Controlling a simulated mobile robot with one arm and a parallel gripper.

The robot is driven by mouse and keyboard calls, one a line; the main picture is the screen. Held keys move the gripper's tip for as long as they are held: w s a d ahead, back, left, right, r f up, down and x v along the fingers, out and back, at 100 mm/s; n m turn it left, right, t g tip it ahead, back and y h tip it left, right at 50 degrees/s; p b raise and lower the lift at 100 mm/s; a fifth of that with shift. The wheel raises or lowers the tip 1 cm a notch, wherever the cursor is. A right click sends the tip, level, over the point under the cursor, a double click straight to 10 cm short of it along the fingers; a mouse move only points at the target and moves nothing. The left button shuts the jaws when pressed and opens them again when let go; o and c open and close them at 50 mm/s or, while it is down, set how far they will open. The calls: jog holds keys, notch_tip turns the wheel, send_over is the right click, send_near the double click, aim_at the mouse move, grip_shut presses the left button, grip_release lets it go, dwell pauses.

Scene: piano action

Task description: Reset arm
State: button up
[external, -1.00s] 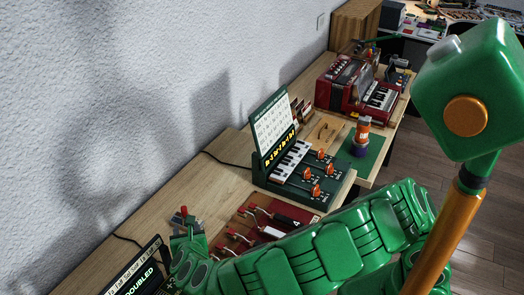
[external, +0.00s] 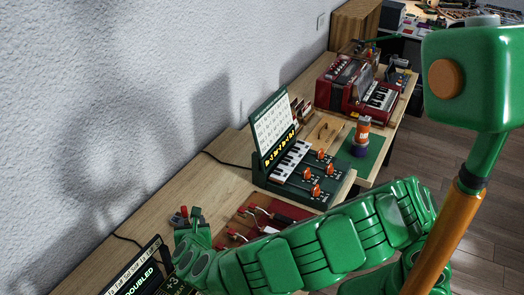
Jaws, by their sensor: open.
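My green arm reaches from the right over the front of the table. My gripper (external: 186,215) is at the lower left, above the wooden table top (external: 150,222). Its finger tips show grey and red, and it appears empty. It is apart from the green piano action unit (external: 300,168), which has white and black keys, orange-topped levers and an upright chart panel (external: 273,130). Part of the red board with red-handled levers (external: 262,215) is hidden behind my arm.
A dark display reading "DOUBLED" (external: 140,283) stands at the lower left. A red accordion (external: 345,85) and an orange-and-purple bottle (external: 361,135) stand farther back. The white wall (external: 120,100) borders the table's left side. Bare table lies between my gripper and the wall.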

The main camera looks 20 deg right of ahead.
jog(key=w+d+r+m+g+h, duration=0.1)
jog(key=w+d+r+m+h, duration=0.1)
jog(key=w+d+r+m, duration=0.45)
jog(key=w+d+r+m+g+h, duration=0.15)
jog(key=w+d, duration=0.25)
jog(key=d, duration=0.6)
jog(key=w+d+r+m+g+h, duration=0.1)
jog(key=w+d+r+m+h, duration=0.3)
jog(key=d, duration=0.5)
jog(key=d+r+m+g, duration=0.35)
jog(key=d+m, duration=0.35)
jog(key=d, duration=0.6)
jog(key=d+r+m+g, duration=0.2)
jog(key=d+r+m, duration=0.35)
jog(key=d, duration=0.75)
jog(key=s+d+r+m+g+y, duration=0.1)
jog(key=s+d+m+g+y, duration=0.25)
jog(key=s+d+m, duration=0.9)
jog(key=s+a+f+n+g+y, duration=0.1)
jog(key=s+a+f, duration=0.3)
jog(key=s, duration=0.5)
jog(key=s+a+f+n+g+y, duration=0.1)
jog(key=s+a+f+y, duration=0.2)
jog(key=s, duration=0.7)
jog(key=shift+a+f+g+y, duration=0.35)
jog(key=shift+a+f, duration=0.2)
jog(key=shift+a, duration=0.6)
